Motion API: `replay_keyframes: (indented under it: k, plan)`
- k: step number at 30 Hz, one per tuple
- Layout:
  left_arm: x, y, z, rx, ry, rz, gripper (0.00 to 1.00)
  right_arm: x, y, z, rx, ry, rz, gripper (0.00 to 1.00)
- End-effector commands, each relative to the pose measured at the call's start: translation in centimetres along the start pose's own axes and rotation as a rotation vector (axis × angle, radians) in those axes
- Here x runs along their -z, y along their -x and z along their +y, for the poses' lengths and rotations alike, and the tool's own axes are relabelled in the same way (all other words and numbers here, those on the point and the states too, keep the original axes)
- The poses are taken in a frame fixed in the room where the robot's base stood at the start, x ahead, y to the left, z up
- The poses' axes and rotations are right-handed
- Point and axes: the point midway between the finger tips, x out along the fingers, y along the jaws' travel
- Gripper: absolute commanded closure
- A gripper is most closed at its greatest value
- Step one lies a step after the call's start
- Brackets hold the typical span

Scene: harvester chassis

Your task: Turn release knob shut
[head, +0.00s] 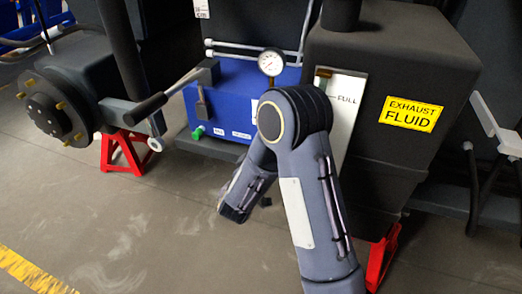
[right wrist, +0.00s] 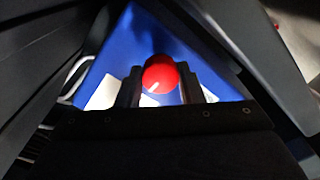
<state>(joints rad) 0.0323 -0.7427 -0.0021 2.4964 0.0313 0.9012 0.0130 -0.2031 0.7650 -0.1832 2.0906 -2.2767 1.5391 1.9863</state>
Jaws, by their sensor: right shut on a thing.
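The release knob is a round red knob (right wrist: 160,75) with a short white mark pointing to the lower left. It is on the blue unit, which shows in the head view (head: 233,100) and behind the knob in the right wrist view. My right gripper (right wrist: 163,88) has its two dark fingers on either side of the knob, shut on it. In the head view my right arm stands in front of the blue unit and hides the knob. My left gripper is in neither view.
A pressure gauge (head: 271,62), a pump lever (head: 150,106) and a green fitting (head: 198,132) are on or beside the blue unit. A dark exhaust fluid tank (head: 405,55) stands right. A wheel hub (head: 55,112) and red stand (head: 124,150) are left. Floor in front is clear.

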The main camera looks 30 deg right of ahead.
Motion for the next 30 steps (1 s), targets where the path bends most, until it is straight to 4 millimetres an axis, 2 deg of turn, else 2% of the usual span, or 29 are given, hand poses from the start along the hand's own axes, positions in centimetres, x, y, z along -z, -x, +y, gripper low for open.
replay_keyframes:
  k: [6,7,11,19,22,30]
  plan:
    - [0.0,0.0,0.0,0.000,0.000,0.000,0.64,-0.1,0.1,-0.1,0.004,-0.001,-0.002,0.89]
    - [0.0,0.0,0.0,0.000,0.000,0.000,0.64,-0.1,0.1,-0.1,0.004,-0.001,-0.002,0.62]
    - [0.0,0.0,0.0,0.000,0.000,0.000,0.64,-0.1,0.1,-0.1,0.003,-0.001,-0.001,0.45]
    - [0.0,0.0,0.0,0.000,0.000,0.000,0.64,0.0,0.1,0.0,0.001,0.000,0.000,0.44]
    - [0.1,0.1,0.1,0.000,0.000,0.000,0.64,0.1,0.6,0.0,0.003,0.001,0.000,0.44]
    - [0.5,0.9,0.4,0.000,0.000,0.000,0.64,0.1,5.1,-0.1,0.007,0.002,0.001,0.44]
